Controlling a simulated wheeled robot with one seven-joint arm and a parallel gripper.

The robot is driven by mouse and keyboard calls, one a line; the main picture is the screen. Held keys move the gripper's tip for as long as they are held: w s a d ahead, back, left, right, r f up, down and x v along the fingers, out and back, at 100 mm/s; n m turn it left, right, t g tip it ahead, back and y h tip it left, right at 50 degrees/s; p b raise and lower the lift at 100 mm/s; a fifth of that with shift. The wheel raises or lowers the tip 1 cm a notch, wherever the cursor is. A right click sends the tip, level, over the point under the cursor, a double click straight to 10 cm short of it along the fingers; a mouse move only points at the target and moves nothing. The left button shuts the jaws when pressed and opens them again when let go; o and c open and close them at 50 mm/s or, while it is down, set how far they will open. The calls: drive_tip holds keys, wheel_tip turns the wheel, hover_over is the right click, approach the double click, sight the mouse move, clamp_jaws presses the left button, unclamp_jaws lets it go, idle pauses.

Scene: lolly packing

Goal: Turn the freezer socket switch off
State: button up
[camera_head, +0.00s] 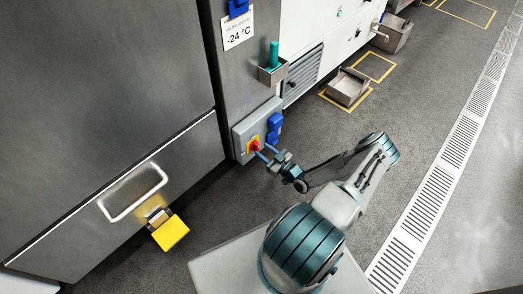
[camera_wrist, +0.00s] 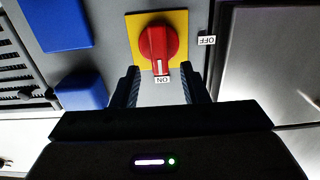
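The freezer socket switch is a red rotary knob (camera_wrist: 159,43) on a yellow plate (camera_wrist: 133,27), fixed to a grey box. In the wrist view the knob's white mark points down to the ON label (camera_wrist: 163,79); the OFF label (camera_wrist: 207,40) is to the right of the plate. In the head view the switch (camera_head: 254,145) is low on the panel beside the freezer. My gripper (camera_wrist: 166,84) is open and empty, its two fingers pointing at the knob, one to each side below it. I cannot tell whether either finger touches it.
Blue socket covers (camera_head: 274,127) sit right beside the switch in the head view. A metal holder (camera_head: 273,75) with a green cylinder is above. The freezer (camera_head: 110,180) has a handle (camera_head: 133,193) and a yellow pedal (camera_head: 170,233) at left.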

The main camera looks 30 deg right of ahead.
sight(256, 147)
drive_tip(key=shift+x, duration=1.2)
clamp_jaws()
